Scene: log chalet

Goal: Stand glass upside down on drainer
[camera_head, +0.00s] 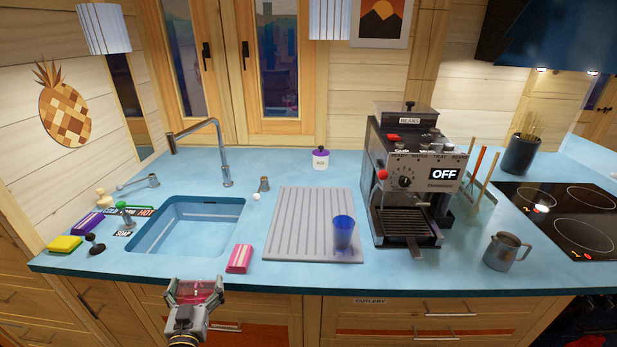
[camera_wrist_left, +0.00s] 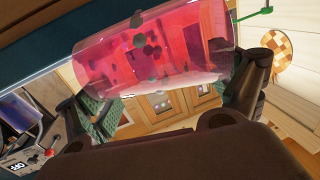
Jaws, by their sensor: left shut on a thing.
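My left gripper (camera_head: 196,288) is in front of the counter's front edge, below the sink. It is shut on a clear pink glass (camera_head: 201,293). In the left wrist view the pink glass (camera_wrist_left: 150,58) lies across the picture between the two fingers (camera_wrist_left: 160,105). I cannot tell for sure which end is its mouth. The drainer (camera_head: 290,225), a grey ribbed board, lies on the counter to the right of the sink, apart from the glass. A blue glass (camera_head: 343,231) stands on its right front part. My right gripper is not in view.
The sink (camera_head: 195,245) and a pink-and-white packet (camera_head: 240,258) lie left of the drainer. A coffee machine (camera_head: 410,180) stands close on its right, with a metal jug (camera_head: 505,251) beyond. The drainer's left and back parts are clear.

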